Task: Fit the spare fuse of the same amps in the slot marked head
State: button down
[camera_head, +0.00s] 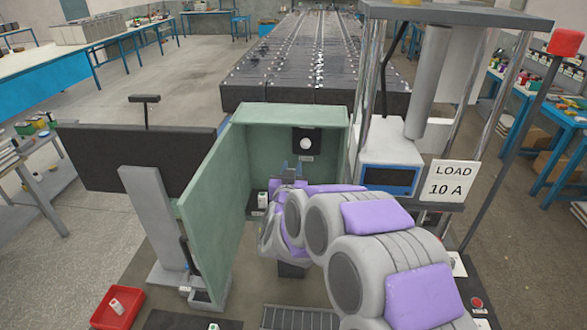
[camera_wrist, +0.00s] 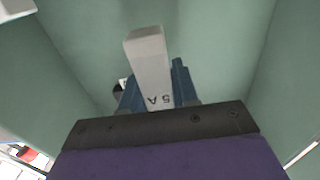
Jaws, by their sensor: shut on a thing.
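My gripper (camera_head: 292,172) reaches into the open green cabinet (camera_head: 290,115). In the wrist view its blue fingers (camera_wrist: 153,92) are shut on a pale grey fuse (camera_wrist: 149,58) marked 5 A. The fuse sticks out beyond the fingertips, with green walls around it. A small white block (camera_head: 262,200), perhaps a fuse, sits low at the left inside the cabinet. My arm hides much of the cabinet's lower right, and I cannot read the slot labels. A red tray (camera_head: 98,320) at the front left holds a white fuse (camera_head: 116,305).
The cabinet door (camera_head: 213,205) stands open on the left. A black-and-white round fitting (camera_head: 306,142) is on the back wall. Another small white piece (camera_head: 213,327) lies at the front edge.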

jog(key=shift+a+p, duration=0.25)
jog(key=shift+p, duration=0.05)
jog(key=shift+d+f+b, duration=0.1)
jog(key=shift+f+b, duration=0.9)
jog(key=shift+f, duration=1.9)
jog(key=shift+p, duration=0.3)
jog(key=shift+s+f+b, duration=0.1)
jog(key=shift+f+b, duration=0.35)
jog(key=shift+f, duration=1.15)
jog(key=c, duration=0.8)
grip_release()
